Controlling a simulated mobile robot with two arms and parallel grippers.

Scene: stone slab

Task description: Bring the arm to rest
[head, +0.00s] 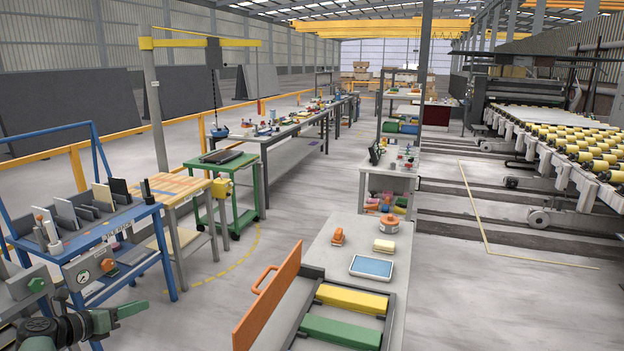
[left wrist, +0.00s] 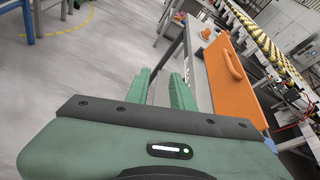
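My left gripper (head: 132,308) shows at the lower left of the head view, with green fingers pointing right. In the left wrist view the two green fingers of the left gripper (left wrist: 161,76) stand apart with a gap between them. Floor and part of a bench show past the gap, and nothing is held. The gripper is in free air, left of the workbench (head: 338,236). My right gripper is in neither view.
An orange panel with a handle (head: 265,305) stands upright at the bench's near left edge; it also shows in the left wrist view (left wrist: 232,85). A blue rack (head: 85,252) holding slabs is close to the left gripper. Floor between is clear.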

